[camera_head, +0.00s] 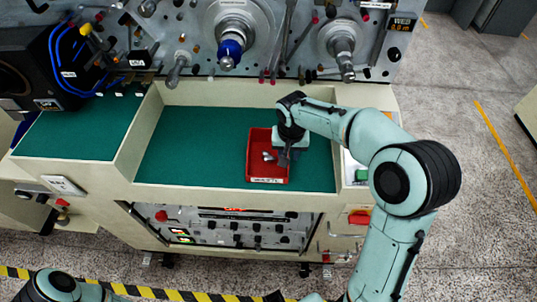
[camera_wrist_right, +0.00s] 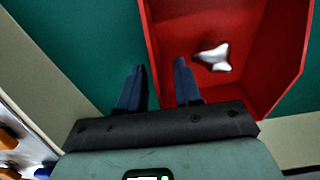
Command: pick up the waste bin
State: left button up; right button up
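The waste bin (camera_head: 256,150) is a red open-top box with a pale label on its front. It stands on the green work surface, and a crumpled silvery scrap (camera_wrist_right: 213,57) lies inside. My right gripper (camera_head: 283,158) points down at the bin's right side in the head view. In the right wrist view my right gripper (camera_wrist_right: 159,82) is open, with one finger over the green surface outside the bin (camera_wrist_right: 275,65) and the other over its inside. The bin's wall runs between the fingers; I see no grip on it. My left gripper is out of view.
The green surface (camera_head: 190,150) left of the bin is clear, bounded by a cream raised rim (camera_head: 215,193). Behind it stands a panel with spindles (camera_head: 232,45) and knobs. A white holder (camera_head: 355,172) is to the right.

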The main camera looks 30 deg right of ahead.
jog(key=shift+f, duration=0.3)
grip_shut()
jog(key=shift+r, duration=0.1)
